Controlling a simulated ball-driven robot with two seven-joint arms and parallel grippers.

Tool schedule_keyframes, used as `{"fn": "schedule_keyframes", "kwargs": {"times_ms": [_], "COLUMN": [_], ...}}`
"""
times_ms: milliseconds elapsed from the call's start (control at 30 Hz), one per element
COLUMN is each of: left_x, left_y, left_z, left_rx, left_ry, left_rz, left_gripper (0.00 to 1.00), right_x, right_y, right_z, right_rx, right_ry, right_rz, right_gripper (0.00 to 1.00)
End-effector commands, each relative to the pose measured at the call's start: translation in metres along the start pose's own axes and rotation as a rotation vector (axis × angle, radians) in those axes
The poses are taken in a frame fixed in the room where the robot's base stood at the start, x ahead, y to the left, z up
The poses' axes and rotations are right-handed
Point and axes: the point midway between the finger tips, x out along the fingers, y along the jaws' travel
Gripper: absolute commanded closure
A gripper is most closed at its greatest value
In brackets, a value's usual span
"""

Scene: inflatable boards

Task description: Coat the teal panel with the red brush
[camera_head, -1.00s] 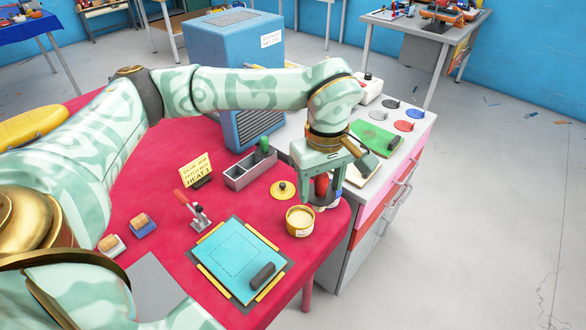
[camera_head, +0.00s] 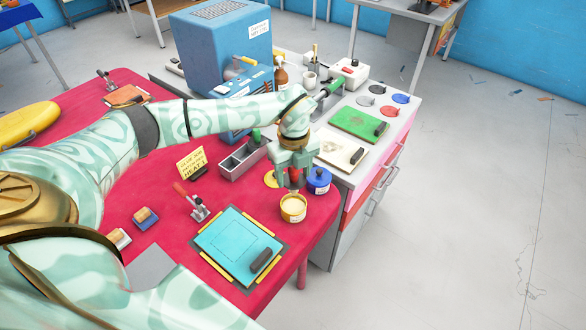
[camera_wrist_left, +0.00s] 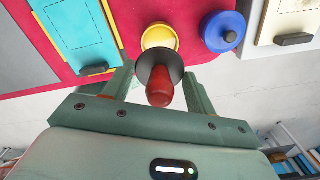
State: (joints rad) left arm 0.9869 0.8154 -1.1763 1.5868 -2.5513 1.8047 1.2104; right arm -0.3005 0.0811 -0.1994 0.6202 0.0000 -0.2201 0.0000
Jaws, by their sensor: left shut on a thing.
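The teal panel (camera_head: 222,248) lies flat on a dark mat with yellow edge strips on the red table. A dashed outline is on it and a black block rests near its right corner. It also shows in the left wrist view (camera_wrist_left: 75,30). My left gripper (camera_head: 293,184) is shut on the red brush (camera_wrist_left: 160,92), over the open yellow pot (camera_head: 293,212) of cream-coloured stuff. The brush has a red handle and a dark round guard. The guard hides the bristles, so I cannot tell whether they touch the pot's contents. My right gripper is out of view.
A lidded blue pot (camera_head: 319,181) stands close behind the yellow pot. A red-handled toggle clamp (camera_head: 196,204), a yellow sign (camera_head: 191,163) and a grey divided bin (camera_head: 240,162) stand behind the panel. A white-topped cabinet with a green board (camera_head: 357,122) adjoins the table at the right.

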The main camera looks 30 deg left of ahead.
Motion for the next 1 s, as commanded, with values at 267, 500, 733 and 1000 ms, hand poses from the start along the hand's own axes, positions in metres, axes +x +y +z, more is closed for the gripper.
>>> {"fn": "schedule_keyframes", "kwargs": {"times_ms": [267,500,733,1000], "left_x": [0.019,0.049,0.062,0.06], "left_y": [0.0,0.001,0.001,0.001], "left_z": [0.001,0.001,0.001,0.001], "left_rx": [-0.031,-0.029,-0.027,-0.028], "left_ry": [0.001,0.001,0.0,-0.001], "left_rz": [0.001,0.003,0.001,-0.001], "left_gripper": [0.62,0.62,0.62,0.62], "right_x": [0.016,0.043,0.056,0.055], "right_y": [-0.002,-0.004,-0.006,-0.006], "right_z": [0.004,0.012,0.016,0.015], "right_rx": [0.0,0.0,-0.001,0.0], "right_ry": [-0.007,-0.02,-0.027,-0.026], "right_rz": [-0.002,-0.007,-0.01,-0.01], "right_gripper": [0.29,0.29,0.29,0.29]}}
